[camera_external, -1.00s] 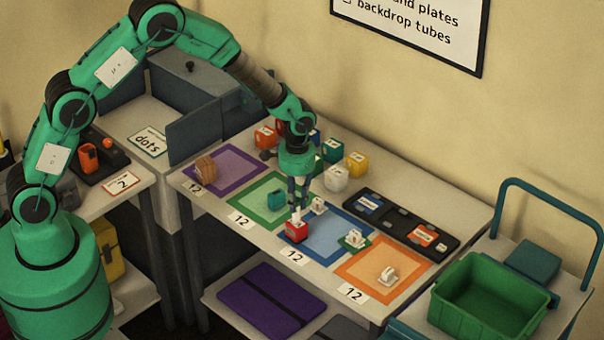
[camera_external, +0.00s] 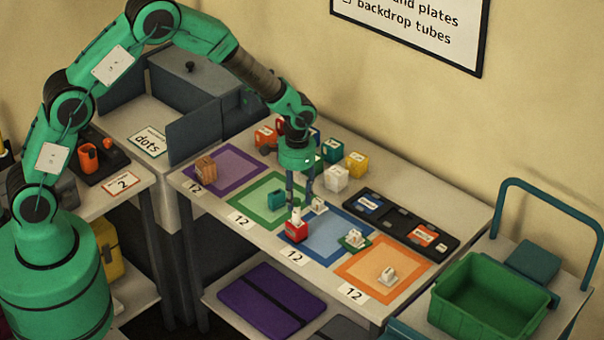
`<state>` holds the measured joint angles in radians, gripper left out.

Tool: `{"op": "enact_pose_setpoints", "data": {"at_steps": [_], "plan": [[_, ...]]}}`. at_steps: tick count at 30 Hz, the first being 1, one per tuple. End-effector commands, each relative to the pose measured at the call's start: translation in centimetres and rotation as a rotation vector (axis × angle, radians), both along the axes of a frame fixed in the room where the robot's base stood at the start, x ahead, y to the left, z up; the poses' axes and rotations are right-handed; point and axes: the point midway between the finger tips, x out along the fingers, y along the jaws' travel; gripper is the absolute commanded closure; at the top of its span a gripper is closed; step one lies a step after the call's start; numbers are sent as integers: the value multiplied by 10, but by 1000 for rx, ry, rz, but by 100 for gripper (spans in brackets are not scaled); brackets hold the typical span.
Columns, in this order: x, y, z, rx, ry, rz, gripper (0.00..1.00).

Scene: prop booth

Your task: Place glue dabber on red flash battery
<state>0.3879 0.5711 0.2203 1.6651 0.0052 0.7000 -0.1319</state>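The red flash battery (camera_external: 296,232), a small red block with a pale label, sits on the left edge of the blue mat. A small white upright piece with a narrow tip, which looks like the glue dabber (camera_external: 297,216), stands on top of it. My gripper (camera_external: 300,203) points down just above this white piece. Its two fingers are spread apart with a gap between them, and I see nothing held. The exact clearance between the fingertips and the white piece is too small to tell.
The blue mat (camera_external: 327,246) also carries small white items. Purple, green and orange (camera_external: 363,288) mats lie beside it. Several coloured cubes stand behind my gripper. A black tray (camera_external: 401,224) lies to the right. A green bin (camera_external: 489,300) stands beyond the table's right end.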

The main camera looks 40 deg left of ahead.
Motion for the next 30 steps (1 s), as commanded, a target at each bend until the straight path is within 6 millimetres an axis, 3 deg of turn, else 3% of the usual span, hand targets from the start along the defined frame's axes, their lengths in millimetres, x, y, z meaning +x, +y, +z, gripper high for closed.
{"op": "enact_pose_setpoints", "data": {"at_steps": [15,21,30], "plan": [[2,-1,82,-1,-3,0,62],[2,-1,99,0,-1,0,62],[1,-1,103,0,0,0,62]]}}
